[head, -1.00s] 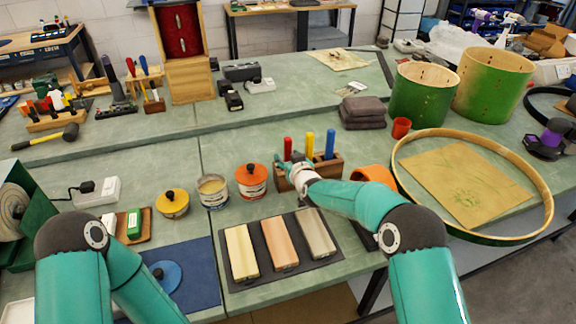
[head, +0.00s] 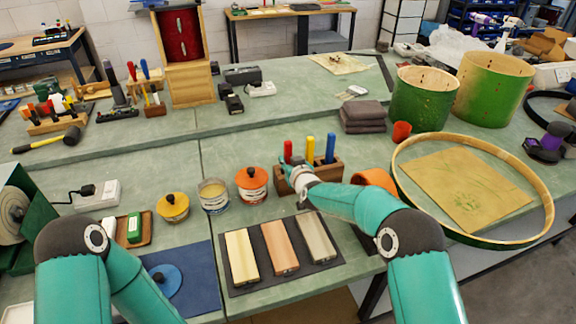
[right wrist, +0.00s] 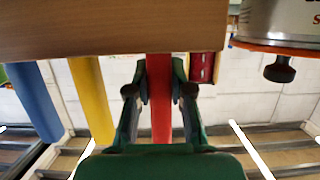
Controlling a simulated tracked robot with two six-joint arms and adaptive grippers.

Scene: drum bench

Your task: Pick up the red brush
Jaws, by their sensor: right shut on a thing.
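The red brush (head: 288,151) stands upright by its red handle in a wooden block (head: 335,173), left of a yellow handle (head: 310,147) and a blue handle (head: 330,147). My right gripper (head: 297,170) is at the front of the block. In the right wrist view, which looks upside down, the red handle (right wrist: 160,98) runs between the fingers of my right gripper (right wrist: 160,85), shut on it. The handle still meets the block (right wrist: 110,30) there. The brush's lower end is hidden. My left arm shows at lower left, but its gripper is out of view.
An orange-lidded tin (head: 251,184) stands just left of the block, with an open tin (head: 213,195) and a yellow-lidded tin (head: 173,206) beyond. A dark mat (head: 288,280) with several bars lies in front. A large hoop (head: 548,205) lies to the right.

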